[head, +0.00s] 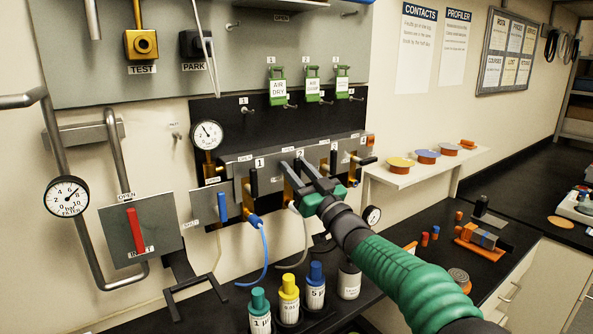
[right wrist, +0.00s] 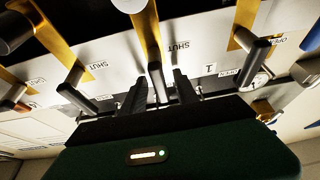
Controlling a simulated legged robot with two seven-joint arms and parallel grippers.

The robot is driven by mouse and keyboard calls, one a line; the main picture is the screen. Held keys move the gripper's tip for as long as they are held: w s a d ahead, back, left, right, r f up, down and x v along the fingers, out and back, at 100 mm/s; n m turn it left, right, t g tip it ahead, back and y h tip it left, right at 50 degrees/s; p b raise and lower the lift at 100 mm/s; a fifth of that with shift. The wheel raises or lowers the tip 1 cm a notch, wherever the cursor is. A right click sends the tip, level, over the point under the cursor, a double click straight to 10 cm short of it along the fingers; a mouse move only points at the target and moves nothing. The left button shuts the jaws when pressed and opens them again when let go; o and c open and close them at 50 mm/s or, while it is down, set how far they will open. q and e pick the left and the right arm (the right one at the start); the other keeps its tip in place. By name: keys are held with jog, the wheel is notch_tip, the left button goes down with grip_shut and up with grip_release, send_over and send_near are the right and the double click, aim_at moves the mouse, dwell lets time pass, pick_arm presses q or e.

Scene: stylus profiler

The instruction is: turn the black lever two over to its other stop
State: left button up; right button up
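The black lever two (head: 297,168) is on the grey valve panel under the label "2", with its brass pipe behind it. My right gripper (head: 299,170) is at this lever, its fingers reaching in from the lower right and partly hiding it. In the right wrist view the dark lever (right wrist: 158,82) stands between the two fingers of my right gripper (right wrist: 160,92), with small gaps showing, so the fingers look open around it. Whether either finger touches it I cannot tell. A "SHUT" label shows beside it. My left gripper is not in view.
Black lever one (head: 254,182) stands upright to the left, with another black lever (head: 333,160) close to the right. A pressure gauge (head: 208,135) and blue lever (head: 222,206) are further left. Capped bottles (head: 289,298) stand below on the bench. Green tags (head: 312,86) hang above.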

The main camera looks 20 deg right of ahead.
jog(key=shift+s+r, duration=0.1)
jog(key=shift+s, duration=0.15)
jog(key=b+v, duration=0.3)
jog(key=v, duration=1.3)
jog(key=shift+d+f, duration=0.15)
jog(key=shift+f, duration=0.2)
jog(key=shift+s, duration=0.1)
